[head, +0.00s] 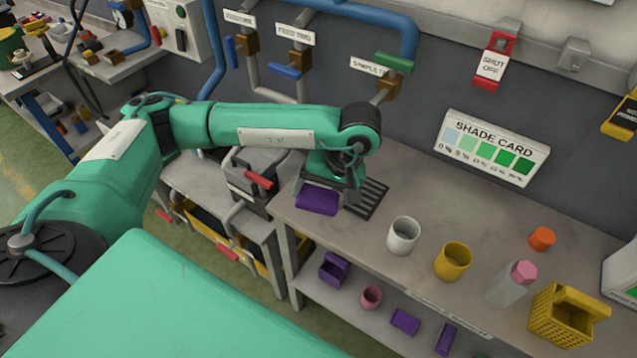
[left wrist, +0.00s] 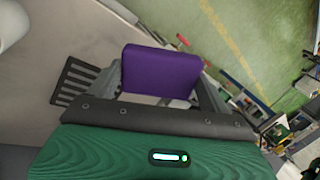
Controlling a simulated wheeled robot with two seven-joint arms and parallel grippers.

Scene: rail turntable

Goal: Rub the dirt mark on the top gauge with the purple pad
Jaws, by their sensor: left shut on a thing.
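My left gripper (head: 326,186) is shut on the purple pad (head: 317,201), a flat block with rounded corners. It holds the pad by the left end of the grey bench, beside a dark slotted grate. In the left wrist view the pad (left wrist: 160,73) sits between the two grey fingers. No gauge and no dirt mark can be made out in either view. My right gripper is in neither view.
On the bench (head: 375,262) stand a white cup (head: 403,236), a yellow cup (head: 453,261), a pink-capped bottle (head: 512,283), an orange cap (head: 542,238) and a yellow basket (head: 563,318). Pipes with valves (head: 394,62) and a shade card (head: 491,148) are behind. Purple items lie on the lower shelf.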

